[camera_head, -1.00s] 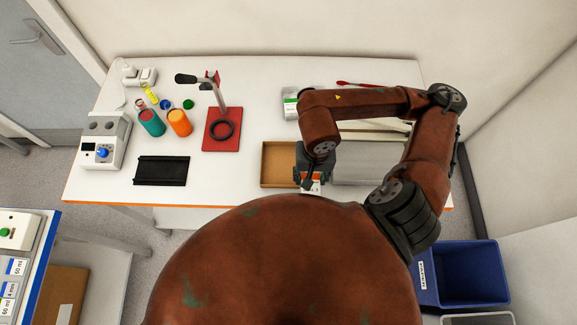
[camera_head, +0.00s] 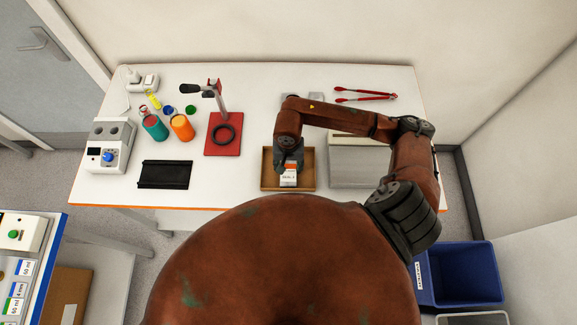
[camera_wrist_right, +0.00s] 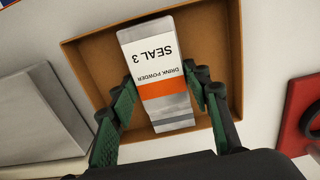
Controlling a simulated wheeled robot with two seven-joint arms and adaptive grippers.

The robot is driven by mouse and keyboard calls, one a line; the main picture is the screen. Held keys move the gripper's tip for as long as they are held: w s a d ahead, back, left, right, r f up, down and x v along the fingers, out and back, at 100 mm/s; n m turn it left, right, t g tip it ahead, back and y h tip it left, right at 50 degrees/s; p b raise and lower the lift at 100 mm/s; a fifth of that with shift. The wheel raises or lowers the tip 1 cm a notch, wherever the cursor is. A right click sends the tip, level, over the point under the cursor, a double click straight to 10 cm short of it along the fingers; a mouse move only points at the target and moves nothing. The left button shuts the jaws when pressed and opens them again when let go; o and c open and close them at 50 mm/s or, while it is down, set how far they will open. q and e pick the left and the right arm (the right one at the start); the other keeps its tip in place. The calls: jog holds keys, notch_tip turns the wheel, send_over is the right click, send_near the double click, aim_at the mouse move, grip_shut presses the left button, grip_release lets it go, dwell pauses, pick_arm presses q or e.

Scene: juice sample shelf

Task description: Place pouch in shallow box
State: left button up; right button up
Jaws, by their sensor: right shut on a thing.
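The pouch (camera_head: 289,178) is white and silver with an orange band. In the right wrist view the pouch (camera_wrist_right: 152,60) reads "DRINK POWDER" and "SEAL 3". My right gripper (camera_head: 289,166) is shut on it, with green-padded fingers (camera_wrist_right: 160,92) on both sides of its lower part. The shallow box (camera_head: 267,180) is brown with low walls, and the box (camera_wrist_right: 85,62) frames the pouch in the wrist view. The pouch is over or inside the box; I cannot tell whether it touches the floor of it. My left gripper is not in view.
A grey-white box (camera_head: 358,168) stands right of the shallow box. A red stand base (camera_head: 222,146) with a black ring is to its left. Red tongs (camera_head: 365,94) lie behind. Bottles (camera_head: 182,127) and a black tray (camera_head: 164,174) are further left.

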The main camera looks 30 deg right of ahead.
jog(key=shift+f, duration=0.3)
jog(key=shift+f, duration=0.1)
jog(key=shift+f, duration=0.1)
jog(key=o, duration=1.4)
jog(key=shift+c, duration=0.2)
